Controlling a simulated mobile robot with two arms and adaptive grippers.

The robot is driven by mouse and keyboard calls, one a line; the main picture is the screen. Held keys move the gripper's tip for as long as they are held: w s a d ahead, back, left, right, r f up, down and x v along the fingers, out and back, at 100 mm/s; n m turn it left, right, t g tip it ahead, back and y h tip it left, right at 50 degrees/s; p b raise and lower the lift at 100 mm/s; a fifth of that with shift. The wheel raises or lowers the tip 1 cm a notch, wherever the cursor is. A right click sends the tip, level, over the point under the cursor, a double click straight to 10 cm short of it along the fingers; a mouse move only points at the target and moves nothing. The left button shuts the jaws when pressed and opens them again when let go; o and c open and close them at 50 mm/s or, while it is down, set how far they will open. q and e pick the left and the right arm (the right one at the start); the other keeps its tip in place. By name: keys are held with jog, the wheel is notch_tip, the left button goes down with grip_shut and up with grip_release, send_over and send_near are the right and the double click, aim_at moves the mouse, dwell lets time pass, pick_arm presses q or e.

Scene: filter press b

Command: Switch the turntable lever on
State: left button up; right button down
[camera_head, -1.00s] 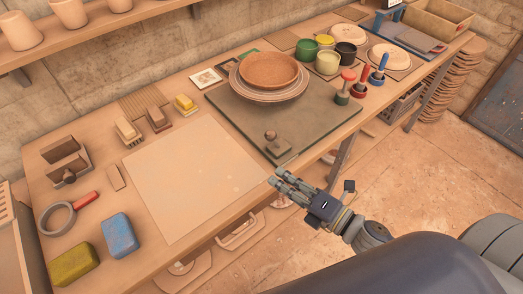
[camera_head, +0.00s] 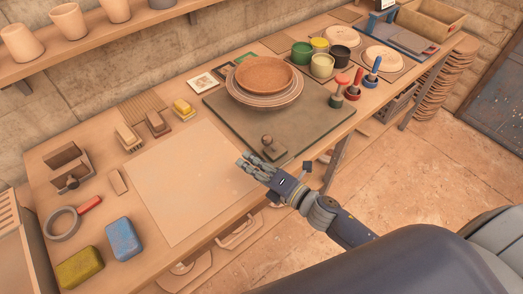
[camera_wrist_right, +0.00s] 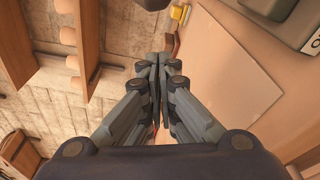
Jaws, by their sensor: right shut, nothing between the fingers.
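The turntable (camera_head: 264,88) stands on a dark green-grey board (camera_head: 320,115) and carries a brown dish on pale round plates. Its lever appears to be the small knobbed piece (camera_head: 268,142) at the board's front left corner. My right gripper (camera_head: 244,161) is shut and empty, just left of and in front of that knob, with a gap between them. In the right wrist view, its fingers (camera_wrist_right: 158,62) meet. My left gripper is not in view.
A pale square sheet (camera_head: 185,185) covers the bench left of the board. Green, yellow and dark pots (camera_head: 322,65) and red and blue handled tools (camera_head: 354,85) stand right of the turntable. A blue sponge (camera_head: 123,239) lies at the front left.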

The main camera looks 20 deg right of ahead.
jog(key=shift+w+d+r+p, duration=0.1)
jog(key=shift+d+r+p, duration=0.2)
jog(key=shift+d, duration=0.65)
jog(key=shift+w+d+r+p, duration=0.15)
jog(key=shift+d+r, duration=0.1)
jog(key=shift+d, duration=0.7)
jog(key=shift+d+r+m, duration=0.15)
jog(key=shift+r+m, duration=0.05)
jog(key=shift+m, duration=0.1)
jog(key=shift+w+d+r, duration=0.1)
jog(key=shift+d+r, duration=0.05)
jog(key=shift+d, duration=0.05)
jog(key=d+m, duration=0.1)
jog(key=m, duration=0.1)
jog(key=w+d+r+m, duration=0.1)
jog(key=m, duration=0.1)
jog(key=d+r+m+t, duration=0.1)
jog(key=d+m, duration=0.1)
jog(key=shift+w+y, duration=0.25)
jog(key=shift+y, duration=0.05)
jog(key=shift+a+r+p, duration=0.1)
jog(key=shift+r+p, duration=0.1)
jog(key=shift+p, duration=0.2)
